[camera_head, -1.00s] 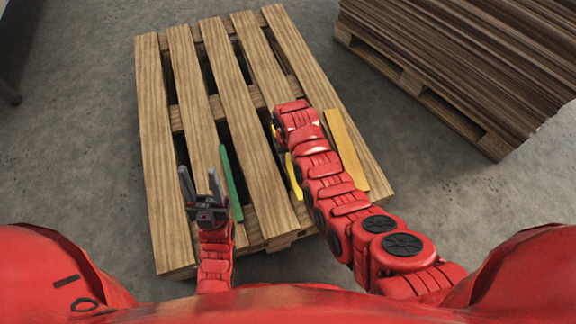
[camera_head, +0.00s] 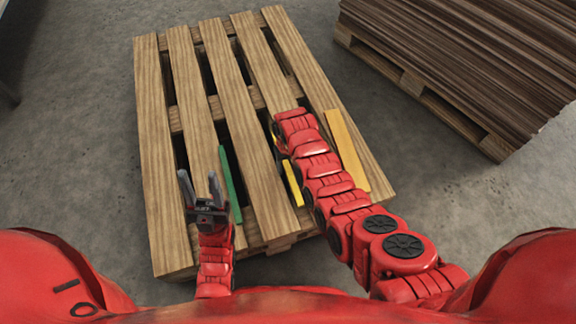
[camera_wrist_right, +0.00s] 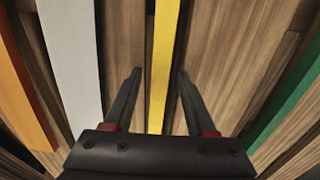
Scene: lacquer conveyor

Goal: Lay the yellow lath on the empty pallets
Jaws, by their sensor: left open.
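The yellow lath (camera_head: 293,183) lies lengthwise along the wooden pallet (camera_head: 158,150), partly hidden under my right arm in the head view. In the right wrist view the yellow lath (camera_wrist_right: 160,60) runs between the two fingers of my right gripper (camera_wrist_right: 159,75). That gripper is open, with a gap on each side of the lath. In the head view its fingers are hidden by the arm. My left gripper (camera_head: 199,180) is open and empty over the near left part of the pallet.
A green lath (camera_head: 230,182) and an orange lath (camera_head: 346,150) lie either side of the yellow one. A white lath (camera_wrist_right: 72,55) shows in the right wrist view. A tall stack of dark boards (camera_head: 460,50) stands at the upper right. The pallet's far left boards are bare.

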